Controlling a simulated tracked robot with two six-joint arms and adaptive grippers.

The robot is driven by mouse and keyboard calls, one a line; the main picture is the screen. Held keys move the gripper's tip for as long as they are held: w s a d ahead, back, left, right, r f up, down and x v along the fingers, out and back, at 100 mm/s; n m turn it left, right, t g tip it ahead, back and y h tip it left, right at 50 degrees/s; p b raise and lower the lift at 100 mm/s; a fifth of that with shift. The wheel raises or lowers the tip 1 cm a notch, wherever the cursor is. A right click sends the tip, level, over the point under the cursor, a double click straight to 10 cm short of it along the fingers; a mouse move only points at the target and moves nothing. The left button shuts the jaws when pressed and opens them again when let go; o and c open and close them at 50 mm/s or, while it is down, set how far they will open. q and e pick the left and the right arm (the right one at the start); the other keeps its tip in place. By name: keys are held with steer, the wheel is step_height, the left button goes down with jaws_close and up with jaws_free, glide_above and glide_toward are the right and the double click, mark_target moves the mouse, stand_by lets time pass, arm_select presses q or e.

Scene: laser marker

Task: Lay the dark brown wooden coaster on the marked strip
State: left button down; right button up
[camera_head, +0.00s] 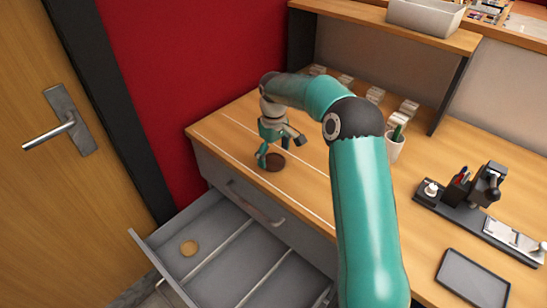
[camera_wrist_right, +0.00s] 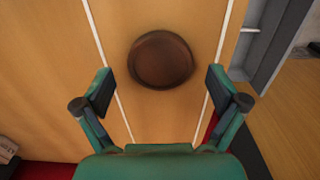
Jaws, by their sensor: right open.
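The dark brown round coaster (camera_head: 275,162) lies flat on the wooden desk, inside the strip (camera_head: 228,138) between two thin white lines. In the right wrist view the coaster (camera_wrist_right: 160,59) sits between both lines and touches neither. My right gripper (camera_head: 281,150) is above the desk close to the coaster, fingers pointing down. In the wrist view its fingers (camera_wrist_right: 160,88) are spread wide and empty, with the coaster ahead of the space between them. In the head view the fingers slightly overlap the coaster's edge. My left gripper is not in view.
A white pot (camera_head: 394,148), a black device (camera_head: 470,200) and a dark tray (camera_head: 472,280) stand to the right. A raised shelf (camera_head: 390,22) runs along the back.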

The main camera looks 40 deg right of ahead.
mark_target(274, 160)
step_height(274, 160, up, 11)
steer(key=shift+p, duration=0.3)
stand_by(0.4)
